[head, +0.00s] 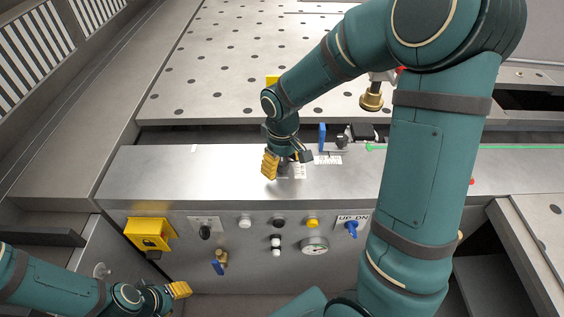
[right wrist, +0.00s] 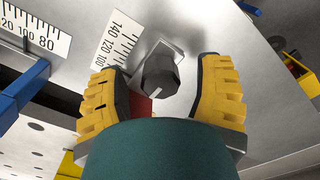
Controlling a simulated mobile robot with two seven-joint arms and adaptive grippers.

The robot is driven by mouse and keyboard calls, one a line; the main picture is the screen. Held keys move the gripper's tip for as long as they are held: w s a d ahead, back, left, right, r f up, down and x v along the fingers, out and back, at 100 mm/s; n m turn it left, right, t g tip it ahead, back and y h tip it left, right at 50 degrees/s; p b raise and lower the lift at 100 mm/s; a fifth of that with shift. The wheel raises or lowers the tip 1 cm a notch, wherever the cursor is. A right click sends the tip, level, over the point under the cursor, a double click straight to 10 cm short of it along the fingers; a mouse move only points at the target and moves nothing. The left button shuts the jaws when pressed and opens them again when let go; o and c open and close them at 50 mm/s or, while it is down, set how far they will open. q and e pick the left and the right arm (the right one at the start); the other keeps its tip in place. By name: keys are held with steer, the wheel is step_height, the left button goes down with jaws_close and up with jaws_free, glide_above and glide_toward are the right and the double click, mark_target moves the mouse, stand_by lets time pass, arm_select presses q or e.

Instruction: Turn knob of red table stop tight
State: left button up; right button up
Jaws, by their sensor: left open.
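The black knob (right wrist: 160,74) with a white line sits between the fingers of my right gripper (right wrist: 160,80) in the right wrist view. The gripper is open, with a gap on each side of the knob. A red part (right wrist: 140,104), apparently the red table stop, shows below the knob, mostly hidden by a finger and my wrist. In the head view my right gripper (head: 286,162) points down at the front ledge, hiding the knob. My left gripper (head: 176,291) is open and empty at the lower left, in front of the control panel.
A printed scale (right wrist: 118,42) lies beside the knob. A blue stop (head: 322,137) stands right of my right gripper. The ledge (head: 180,172) left of the gripper is clear.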

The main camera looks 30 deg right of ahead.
mark_target(282, 162)
step_height(282, 162, up, 12)
stand_by(0.7)
stand_by(0.5)
